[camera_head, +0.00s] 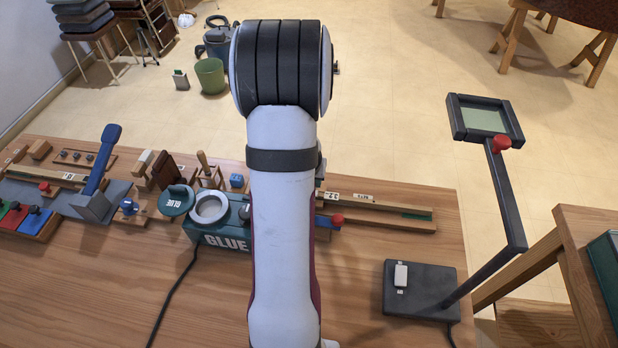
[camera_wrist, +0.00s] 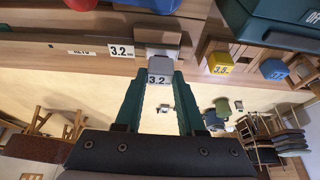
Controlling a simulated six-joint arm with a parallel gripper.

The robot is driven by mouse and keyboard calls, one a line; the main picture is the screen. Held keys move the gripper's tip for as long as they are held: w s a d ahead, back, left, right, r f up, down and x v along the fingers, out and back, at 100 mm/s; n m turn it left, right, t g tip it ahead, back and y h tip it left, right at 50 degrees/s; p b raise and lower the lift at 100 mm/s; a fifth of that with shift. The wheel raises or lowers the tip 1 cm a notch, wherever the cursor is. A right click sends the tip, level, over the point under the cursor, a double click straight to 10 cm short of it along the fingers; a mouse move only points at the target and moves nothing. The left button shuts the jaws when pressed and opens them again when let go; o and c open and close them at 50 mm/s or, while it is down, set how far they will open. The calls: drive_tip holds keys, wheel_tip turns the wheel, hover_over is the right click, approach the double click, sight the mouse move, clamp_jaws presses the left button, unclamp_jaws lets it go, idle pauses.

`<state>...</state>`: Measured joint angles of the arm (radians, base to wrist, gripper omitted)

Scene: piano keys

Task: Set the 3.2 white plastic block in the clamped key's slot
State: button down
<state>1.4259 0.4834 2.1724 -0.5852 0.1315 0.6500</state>
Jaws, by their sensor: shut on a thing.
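My gripper (camera_wrist: 160,76) is shut on a pale block (camera_wrist: 160,66) marked 3.2, with one teal finger on each side. The block is at a wooden rail (camera_wrist: 60,62) that has a 3.2 label (camera_wrist: 121,51); whether it touches the rail is unclear. In the head view my arm hides the gripper and block. A long wooden key-like strip (camera_head: 378,222) with a red knob (camera_head: 337,219) and green inset (camera_head: 416,215) lies right of my arm. Another strip with a red knob (camera_head: 43,186) is at far left. I cannot tell which is the clamped key.
A green glue pot (camera_head: 222,238) stands just left of my arm. A blue-handled tool (camera_head: 101,166) rises farther left. A lamp-like stand with a dark base (camera_head: 420,290) occupies the right. Yellow (camera_wrist: 220,62) and blue (camera_wrist: 273,68) blocks sit beside the held block. The front-left table is mostly clear.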

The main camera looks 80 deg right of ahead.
drive_tip(key=shift+f, duration=0.4)
idle(0.3)
drive_tip(key=shift+c, duration=0.2)
unclamp_jaws()
idle(0.4)
drive_tip(key=shift+r, duration=3.55)
